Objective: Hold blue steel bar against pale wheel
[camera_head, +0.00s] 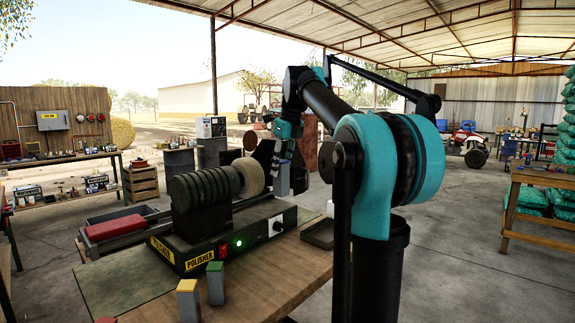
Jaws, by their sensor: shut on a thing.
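The polisher (225,240) stands on the wooden bench with its green light lit. The pale wheel (249,177) sits at the right end of its shaft, beside a stack of dark ribbed wheels (203,189). My gripper (284,162) is just right of the pale wheel, pointing down, its black fingers shut on the blue steel bar (283,181). The bar looks grey-blue and roughly upright; its upper part is hidden in the fingers. It is close beside the pale wheel's right side; I cannot tell whether they touch.
Bars with a yellow end (187,301) and a green end (215,284) stand at the bench's front edge, with a red end (106,320) at the bottom. A dark tray (319,233) lies right of the polisher.

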